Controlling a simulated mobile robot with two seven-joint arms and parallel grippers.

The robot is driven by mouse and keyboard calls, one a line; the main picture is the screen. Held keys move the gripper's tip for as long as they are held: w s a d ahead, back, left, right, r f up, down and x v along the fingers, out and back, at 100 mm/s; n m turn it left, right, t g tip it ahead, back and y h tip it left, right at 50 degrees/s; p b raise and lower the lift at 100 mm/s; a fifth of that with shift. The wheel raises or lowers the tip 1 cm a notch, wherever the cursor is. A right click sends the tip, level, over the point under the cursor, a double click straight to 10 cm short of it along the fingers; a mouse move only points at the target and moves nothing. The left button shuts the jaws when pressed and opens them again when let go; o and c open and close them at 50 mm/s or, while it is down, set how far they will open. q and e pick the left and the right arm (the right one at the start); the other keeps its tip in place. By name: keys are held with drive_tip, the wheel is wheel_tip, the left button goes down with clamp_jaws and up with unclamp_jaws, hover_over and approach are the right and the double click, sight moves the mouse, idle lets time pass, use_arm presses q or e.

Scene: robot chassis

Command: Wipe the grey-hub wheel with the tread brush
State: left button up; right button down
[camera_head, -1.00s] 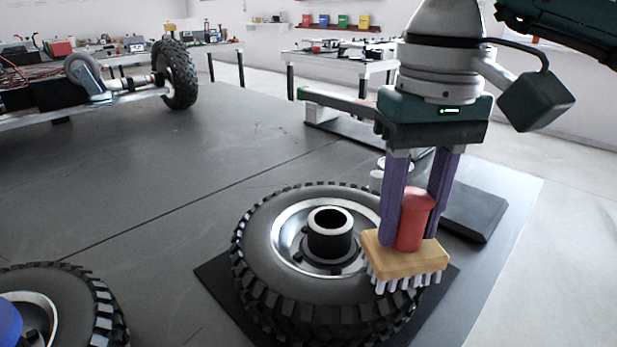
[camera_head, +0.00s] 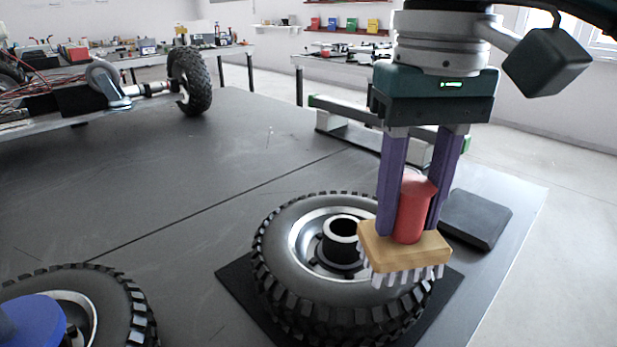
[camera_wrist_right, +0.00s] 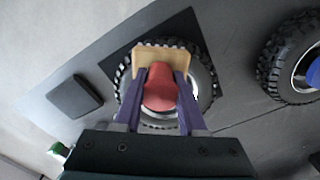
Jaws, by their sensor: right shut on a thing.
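The tread brush has a red handle (camera_head: 413,208), a tan wooden block (camera_head: 404,248) and pale bristles. My right gripper (camera_head: 412,232) is shut on the red handle, with a purple finger on each side. The wheel with the grey hub (camera_head: 310,240) lies flat on a black mat (camera_head: 236,284). The brush is over the wheel's right side; whether the bristles touch the tyre I cannot tell. In the right wrist view the brush (camera_wrist_right: 159,88) covers much of the wheel (camera_wrist_right: 203,80). My left gripper is not in view.
Another wheel (camera_head: 98,290) with a blue part (camera_head: 30,322) lies at the front left. A dark flat pad (camera_head: 476,218) lies right of the mat. A chassis with an upright wheel (camera_head: 190,82) stands at the back left. The middle left tabletop is clear.

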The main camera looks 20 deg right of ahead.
sight(414, 180)
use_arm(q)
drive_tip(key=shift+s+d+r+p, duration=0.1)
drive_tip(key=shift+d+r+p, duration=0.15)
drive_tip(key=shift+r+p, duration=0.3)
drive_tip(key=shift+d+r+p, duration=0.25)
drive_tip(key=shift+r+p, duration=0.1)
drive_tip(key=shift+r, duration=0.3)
use_arm(e)
drive_tip(key=shift+r, duration=1.75)
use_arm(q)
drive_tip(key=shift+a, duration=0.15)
